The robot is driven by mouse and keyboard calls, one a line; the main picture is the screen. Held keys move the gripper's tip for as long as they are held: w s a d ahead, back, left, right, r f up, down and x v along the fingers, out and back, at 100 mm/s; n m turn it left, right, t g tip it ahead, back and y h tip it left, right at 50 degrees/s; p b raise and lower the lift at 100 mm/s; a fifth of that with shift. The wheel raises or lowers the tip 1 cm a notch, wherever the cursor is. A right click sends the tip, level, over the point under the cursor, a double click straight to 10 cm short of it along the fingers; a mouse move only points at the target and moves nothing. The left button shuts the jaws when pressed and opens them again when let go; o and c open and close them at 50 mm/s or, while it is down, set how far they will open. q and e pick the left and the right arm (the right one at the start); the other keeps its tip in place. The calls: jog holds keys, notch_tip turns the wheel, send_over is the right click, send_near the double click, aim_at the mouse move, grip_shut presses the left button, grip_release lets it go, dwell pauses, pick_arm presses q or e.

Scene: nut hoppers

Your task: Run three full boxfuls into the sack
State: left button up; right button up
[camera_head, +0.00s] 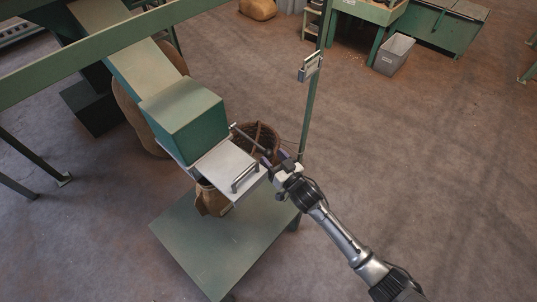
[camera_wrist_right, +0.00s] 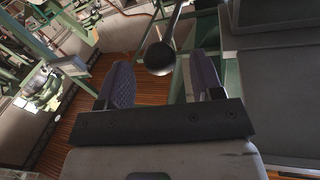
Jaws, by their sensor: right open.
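A green measuring box (camera_head: 185,118) sits at the lower end of a sloping chute (camera_head: 135,50). A flat metal slide plate (camera_head: 226,165) with a bar handle (camera_head: 244,178) sticks out from under the box. A thin lever (camera_head: 250,139) with a dark ball knob (camera_wrist_right: 160,58) reaches out beside the box. A brown sack (camera_head: 211,200) shows below the plate, mostly hidden by it. My right gripper (camera_wrist_right: 163,82) is open near the knob; in the wrist view the knob appears between and just beyond its fingertips, not gripped. My left gripper is out of view.
A wicker basket (camera_head: 264,136) stands behind the lever. A green platform (camera_head: 215,250) lies below the sack. A green post (camera_head: 312,90) rises close to my right gripper. A grey bin (camera_head: 394,54) stands far back; the floor on the right is clear.

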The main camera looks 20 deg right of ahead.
aim_at(251, 140)
jog(key=shift+x, duration=1.5)
grip_shut()
